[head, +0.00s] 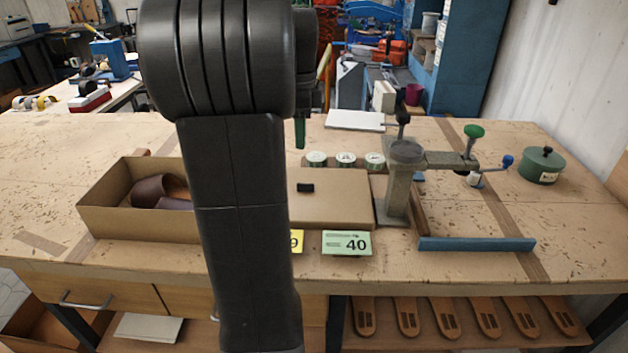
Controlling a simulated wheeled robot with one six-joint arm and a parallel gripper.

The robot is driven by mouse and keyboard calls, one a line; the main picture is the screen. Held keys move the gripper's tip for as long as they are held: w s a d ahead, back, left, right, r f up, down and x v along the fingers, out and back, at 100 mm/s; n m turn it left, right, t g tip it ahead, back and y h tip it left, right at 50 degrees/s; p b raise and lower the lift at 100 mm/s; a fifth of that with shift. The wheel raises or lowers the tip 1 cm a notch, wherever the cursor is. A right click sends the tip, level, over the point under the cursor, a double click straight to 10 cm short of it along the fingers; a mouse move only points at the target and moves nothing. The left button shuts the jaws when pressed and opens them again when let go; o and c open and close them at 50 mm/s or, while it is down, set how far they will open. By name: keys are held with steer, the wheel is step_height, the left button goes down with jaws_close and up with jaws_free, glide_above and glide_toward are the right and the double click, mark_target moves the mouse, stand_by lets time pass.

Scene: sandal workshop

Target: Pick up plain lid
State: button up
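A flat brown cardboard lid (340,211) with a small black block-like handle (305,188) lies on the workbench, right of centre. It bears no visible print, and its left part is hidden behind my arm. My gripper (300,133) is mostly hidden behind my arm; one green finger shows, pointing down, above and behind the lid in the picture. Whether it is open or shut does not show. An open cardboard box (120,214) holding brown leather pieces (160,190) stands to the left of my arm.
A green card "40" (346,243) and a partly hidden yellow card (296,240) stand in front of the lid. Several small tins (346,159) stand behind it. A grey press (398,190) is close on its right, with a green pot (541,168) farther right.

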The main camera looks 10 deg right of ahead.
glide_above(305, 184)
step_height(305, 184, down, 7)
steer(key=shift+w+a+f, duration=0.15)
steer(key=shift+d+f, duration=0.2)
steer(key=shift+f, duration=3)
jaws_close()
